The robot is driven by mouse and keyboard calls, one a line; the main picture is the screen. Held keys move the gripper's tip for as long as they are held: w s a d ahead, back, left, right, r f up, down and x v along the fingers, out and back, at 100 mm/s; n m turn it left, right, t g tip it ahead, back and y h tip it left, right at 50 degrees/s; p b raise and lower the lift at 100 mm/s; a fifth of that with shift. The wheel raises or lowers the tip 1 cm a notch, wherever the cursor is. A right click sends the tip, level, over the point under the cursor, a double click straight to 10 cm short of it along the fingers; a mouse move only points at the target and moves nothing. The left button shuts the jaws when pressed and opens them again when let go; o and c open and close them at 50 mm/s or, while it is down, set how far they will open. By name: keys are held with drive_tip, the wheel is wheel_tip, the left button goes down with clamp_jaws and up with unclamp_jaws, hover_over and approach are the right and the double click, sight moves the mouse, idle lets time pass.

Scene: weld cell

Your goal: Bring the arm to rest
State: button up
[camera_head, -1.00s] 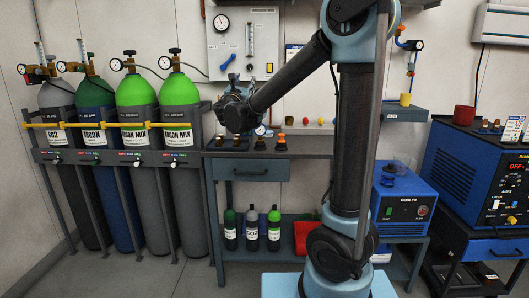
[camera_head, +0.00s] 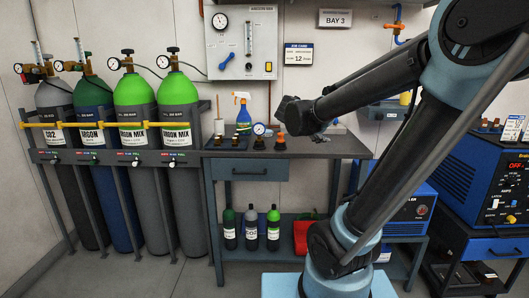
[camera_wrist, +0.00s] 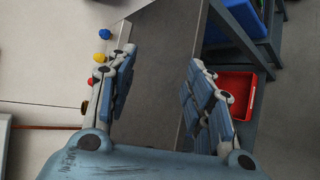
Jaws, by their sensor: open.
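My gripper (camera_wrist: 160,85) is open in the wrist view. Its two jointed fingers stand wide apart, with nothing between them but the grey bench (camera_wrist: 160,70) beyond. In the head view my arm is bent, with its elbow high at the right. The forearm slopes down to the left, so the wrist hangs over the workbench (camera_head: 345,147). The fingers are hard to make out there, partly hidden by the arm.
A blue spray bottle (camera_head: 243,115) and a round gauge (camera_head: 259,129) stand on the bench left of my wrist. A red bin (camera_wrist: 236,92) is on the lower shelf. Gas cylinders (camera_head: 133,95) stand at left, a blue welder (camera_head: 480,180) at right.

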drive_tip(key=s+d+f+m+g+y, duration=0.3)
drive_tip(key=s+f+m+g, duration=0.35)
drive_tip(key=s+f, duration=0.75)
drive_tip(key=s+a+f+m+y, duration=0.2)
drive_tip(key=s+a+f+m, duration=0.1)
drive_tip(key=s, duration=0.3)
drive_tip(key=s+a+f+m+y, duration=0.3)
drive_tip(key=s+m, duration=0.1)
drive_tip(key=s, duration=0.2)
drive_tip(key=shift+s+f+g, duration=0.25)
drive_tip(key=shift+f+g, duration=0.05)
drive_tip(key=shift+g, duration=0.15)
drive_tip(key=shift+w, duration=0.1)
drive_tip(key=shift+w+f, duration=0.2)
drive_tip(key=shift+w, duration=0.1)
idle(0.9)
